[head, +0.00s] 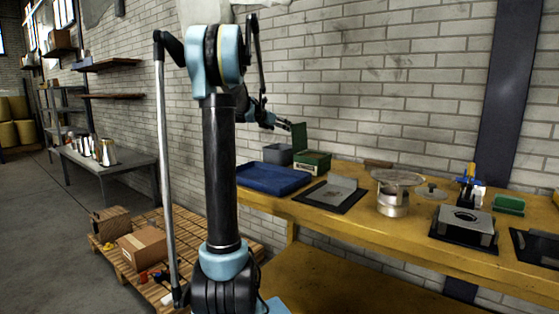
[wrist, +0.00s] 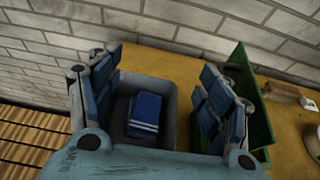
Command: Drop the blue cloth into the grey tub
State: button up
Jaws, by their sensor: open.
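The grey tub (head: 279,154) stands on the yellow bench against the brick wall. In the wrist view the tub (wrist: 172,90) lies below and between my fingers. The blue cloth (wrist: 144,111), folded with pale stripes along one edge, lies inside the tub. The tub's wall hides the cloth in the head view. My gripper (wrist: 160,100) is open, one finger on each side of the cloth in the picture, and holds nothing. In the head view my gripper (head: 283,124) hangs above the tub, partly hidden by my arm.
A green box (head: 313,161) with a raised lid stands right of the tub. A blue tray (head: 270,179) lies in front of it. A round metal device (head: 393,196) and a black mat (head: 331,196) are further right. A pallet (head: 115,258) with boxes is on the floor.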

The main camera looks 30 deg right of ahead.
jog(key=shift+v, duration=1.8)
jog(key=s+a+f+m+t+y, duration=0.1)
jog(key=s+a+f+m+y, duration=0.5)
jog(key=a, duration=0.9)
jog(key=s+a+f+m+y, duration=0.2)
jog(key=s+a+f+m, duration=0.75)
jog(key=a, duration=0.65)
jog(key=s+a+f+m+t+y, duration=0.1)
jog(key=s+a+f+m+y, duration=0.65)
jog(key=a, duration=0.75)
jog(key=s+f+g+h, duration=0.1)
jog(key=s+f+g, duration=0.1)
jog(key=s+f, duration=0.3)
jog(key=s+f+g+h, duration=0.2)
jog(key=s+f, duration=0.3)
jog(key=s, duration=0.6)
jog(key=shift+s+n+g, duration=0.3)
jog(key=shift+s+g, duration=0.05)
jog(key=shift+g, duration=0.05)
